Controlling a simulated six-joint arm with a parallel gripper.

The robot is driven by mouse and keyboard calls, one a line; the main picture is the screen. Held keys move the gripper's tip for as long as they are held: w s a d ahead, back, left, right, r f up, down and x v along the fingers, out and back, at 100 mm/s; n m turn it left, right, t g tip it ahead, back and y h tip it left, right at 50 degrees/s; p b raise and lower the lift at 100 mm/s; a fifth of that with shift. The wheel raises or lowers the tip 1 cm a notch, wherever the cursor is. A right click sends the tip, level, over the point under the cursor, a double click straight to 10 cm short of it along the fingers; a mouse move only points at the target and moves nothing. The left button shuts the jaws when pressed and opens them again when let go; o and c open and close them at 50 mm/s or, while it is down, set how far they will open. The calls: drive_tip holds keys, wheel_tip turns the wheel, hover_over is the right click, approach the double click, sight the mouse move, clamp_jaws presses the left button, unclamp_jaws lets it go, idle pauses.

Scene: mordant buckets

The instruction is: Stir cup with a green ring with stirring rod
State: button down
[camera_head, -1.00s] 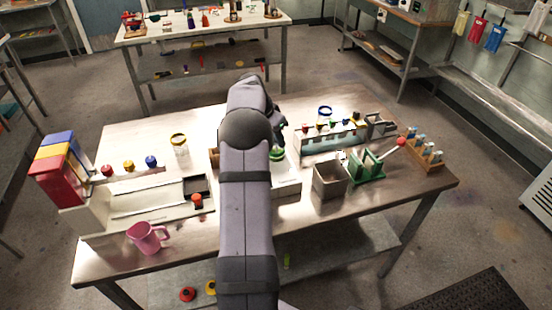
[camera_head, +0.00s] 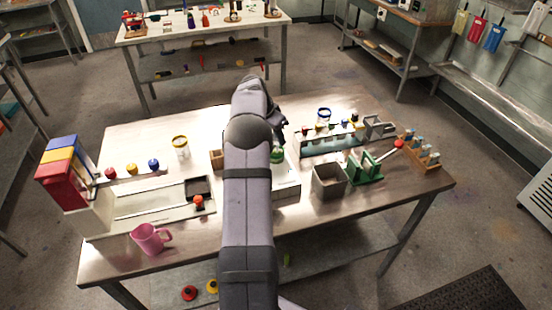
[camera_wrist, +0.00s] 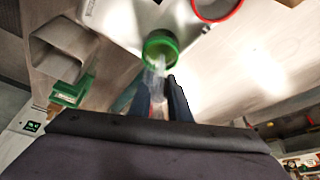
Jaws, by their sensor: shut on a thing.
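The cup with a green ring (camera_wrist: 160,38) stands in the upper middle of the wrist view, its ring facing the camera. In the head view it shows as a green patch (camera_head: 277,155) just right of my arm, partly hidden by it. My gripper (camera_wrist: 163,90) is shut on a pale, see-through stirring rod (camera_wrist: 154,80). The rod reaches toward the green ring and its far end overlaps the opening; I cannot tell how deep it goes. The fingers are close to the cup's near side. In the head view my arm hides most of the gripper.
A red-ringed cup (camera_wrist: 238,10) stands close by on a white base. A grey square bin (camera_head: 328,180) and a green rack (camera_head: 366,166) stand to the right. A yellow-ringed cup (camera_head: 180,146) and a pink mug (camera_head: 151,239) stand on the left.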

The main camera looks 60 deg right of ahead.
drive_tip(key=shift+w, duration=0.15)
drive_tip(key=shift+w+a+b, duration=0.3)
drive_tip(key=shift+w+a, duration=0.15)
drive_tip(key=shift+s+a+b, duration=0.2)
drive_tip(key=shift+s+b, duration=0.35)
drive_tip(key=shift+s, duration=0.1)
wheel_tip(320, 180, up, 8)
drive_tip(key=p, duration=0.5)
drive_tip(key=shift+f, duration=0.25)
idle(0.6)
drive_tip(key=shift+r+p, duration=0.1)
drive_tip(key=shift+p, duration=0.2)
idle(2.1)
